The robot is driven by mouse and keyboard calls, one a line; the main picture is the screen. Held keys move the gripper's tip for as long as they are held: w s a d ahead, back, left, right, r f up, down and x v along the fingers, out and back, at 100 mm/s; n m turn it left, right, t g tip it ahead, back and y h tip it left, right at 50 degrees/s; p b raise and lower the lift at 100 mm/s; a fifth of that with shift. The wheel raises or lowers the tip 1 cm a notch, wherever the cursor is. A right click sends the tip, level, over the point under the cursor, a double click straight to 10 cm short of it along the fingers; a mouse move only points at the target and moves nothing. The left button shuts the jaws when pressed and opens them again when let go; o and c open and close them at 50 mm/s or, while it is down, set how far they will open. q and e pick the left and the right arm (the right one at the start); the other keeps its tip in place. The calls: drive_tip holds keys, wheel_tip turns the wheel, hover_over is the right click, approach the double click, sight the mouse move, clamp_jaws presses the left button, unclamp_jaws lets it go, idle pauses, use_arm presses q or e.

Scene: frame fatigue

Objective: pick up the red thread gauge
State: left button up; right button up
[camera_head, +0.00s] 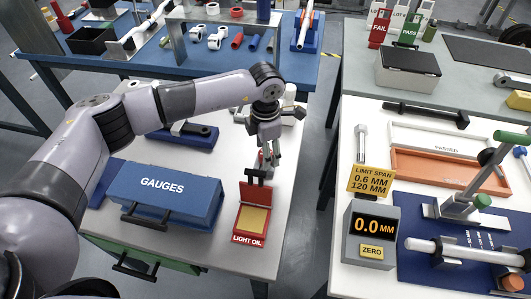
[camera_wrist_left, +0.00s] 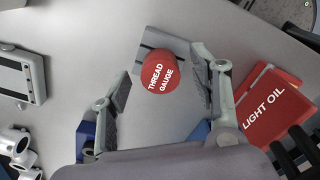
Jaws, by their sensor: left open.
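My left gripper (camera_wrist_left: 160,85) is open, with one finger on each side of the gauge and visible gaps between. In the head view my left gripper (camera_head: 268,158) points down over the white table, just behind the red light oil box. The gauge is mostly hidden there by the fingers. My right gripper is not in view.
The red light oil box (camera_head: 251,222) stands close to the gripper, also in the left wrist view (camera_wrist_left: 272,105). A blue gauges case (camera_head: 165,190) is at left, with a blue tool holder (camera_head: 190,137) behind it. The table's right edge is near.

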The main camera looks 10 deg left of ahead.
use_arm(q)
drive_tip(key=shift+f, duration=0.75)
drive_tip(key=shift+c, duration=0.3)
drive_tip(key=c, duration=1.2)
